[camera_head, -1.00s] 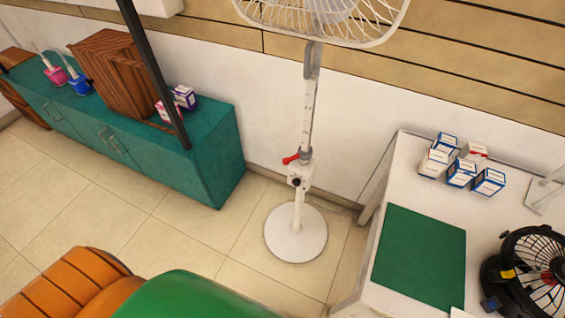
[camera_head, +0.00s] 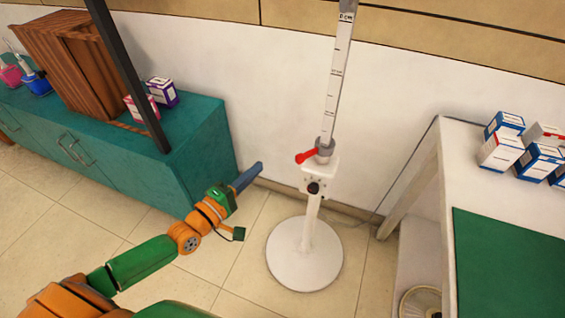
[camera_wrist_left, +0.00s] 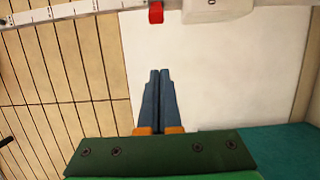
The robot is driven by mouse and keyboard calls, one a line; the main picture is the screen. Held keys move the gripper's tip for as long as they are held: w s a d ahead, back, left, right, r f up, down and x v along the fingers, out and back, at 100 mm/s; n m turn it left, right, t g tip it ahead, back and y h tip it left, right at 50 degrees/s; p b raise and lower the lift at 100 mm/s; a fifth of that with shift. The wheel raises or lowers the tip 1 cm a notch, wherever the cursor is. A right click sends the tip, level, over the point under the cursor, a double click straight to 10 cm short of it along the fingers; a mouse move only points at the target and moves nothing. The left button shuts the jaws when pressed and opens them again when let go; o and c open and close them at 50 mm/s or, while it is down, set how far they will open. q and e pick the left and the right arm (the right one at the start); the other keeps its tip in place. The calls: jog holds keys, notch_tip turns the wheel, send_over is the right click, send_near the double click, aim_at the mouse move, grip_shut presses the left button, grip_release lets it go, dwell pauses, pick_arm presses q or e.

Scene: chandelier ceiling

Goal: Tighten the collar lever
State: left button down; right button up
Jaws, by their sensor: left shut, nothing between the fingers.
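A red collar lever (camera_head: 305,156) sticks out to the left of the grey collar (camera_head: 325,147), above a white block with a dark knob (camera_head: 314,187). My left gripper (camera_head: 260,167) is shut and empty, left of the lever and apart from it. In the left wrist view its blue fingers (camera_wrist_left: 158,75) lie together, and the red lever (camera_wrist_left: 156,13) shows beyond their tips at the top edge. My right gripper is not in view.
A teal cabinet (camera_head: 190,150) with a wooden box (camera_head: 75,60) and small cartons stands at the left. A white table (camera_head: 450,150) with several cartons and a green mat (camera_head: 510,255) is at the right.

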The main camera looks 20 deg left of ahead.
aim_at(307, 155)
pick_arm(q)
jog(key=w+d, duration=0.6)
jog(key=shift+w+d+p, duration=0.3)
jog(key=shift+w+p, duration=0.1)
jog(key=shift+p, duration=0.05)
jog(key=shift+r, duration=0.1)
dwell(0.4)
